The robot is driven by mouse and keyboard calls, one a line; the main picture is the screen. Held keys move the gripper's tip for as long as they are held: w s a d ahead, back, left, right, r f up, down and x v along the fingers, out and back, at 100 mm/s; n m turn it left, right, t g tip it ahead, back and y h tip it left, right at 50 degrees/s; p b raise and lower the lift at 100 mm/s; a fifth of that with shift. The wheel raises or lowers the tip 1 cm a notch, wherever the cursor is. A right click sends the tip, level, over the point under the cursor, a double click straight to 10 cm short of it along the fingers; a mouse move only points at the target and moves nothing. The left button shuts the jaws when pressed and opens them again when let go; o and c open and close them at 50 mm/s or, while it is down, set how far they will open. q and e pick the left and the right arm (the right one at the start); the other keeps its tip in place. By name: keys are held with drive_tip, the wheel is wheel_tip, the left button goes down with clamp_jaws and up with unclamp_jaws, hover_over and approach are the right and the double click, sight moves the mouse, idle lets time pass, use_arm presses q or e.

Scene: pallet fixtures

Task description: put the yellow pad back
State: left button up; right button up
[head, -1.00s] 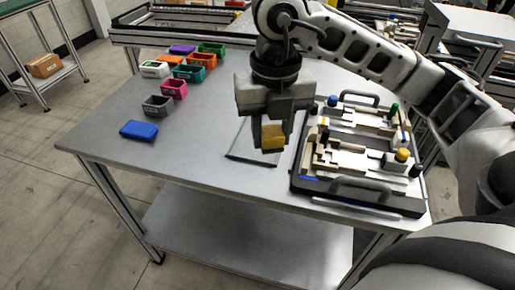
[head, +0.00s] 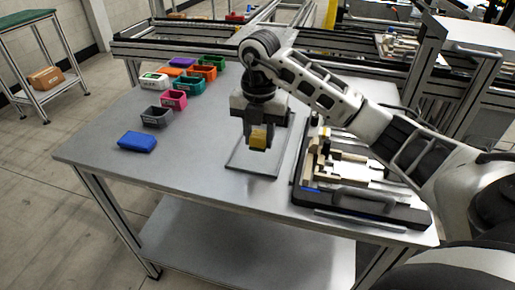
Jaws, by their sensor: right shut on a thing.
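My right gripper (head: 257,138) is shut on the yellow pad (head: 258,138) and holds it above the table. Below and around it on the tabletop is a thin dark-edged rectangular outline or plate (head: 240,170). The black pallet fixture (head: 385,209) with beige and grey blocks and a handle sits to the right of the gripper. My right arm covers the fixture's far right part. My left gripper is not in view.
The table's front left is clear.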

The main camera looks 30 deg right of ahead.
sight(258, 157)
drive_tip(key=shift+w+d+f, duration=0.25)
drive_tip(key=shift+w+f, duration=0.35)
drive_tip(key=shift+f, duration=0.2)
wheel_tip(258, 157, down, 2)
drive_tip(key=shift+f+p, duration=0.15)
drive_tip(key=shift+p, duration=0.25)
drive_tip(key=shift+f, duration=0.55)
drive_tip(key=o, duration=0.9)
drive_tip(key=shift+r, duration=0.2)
wheel_tip(258, 157, up, 11)
drive_tip(key=shift+r, duration=0.2)
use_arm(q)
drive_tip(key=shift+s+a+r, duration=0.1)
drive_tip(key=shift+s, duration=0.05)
use_arm(e)
drive_tip(key=shift+r, duration=0.35)
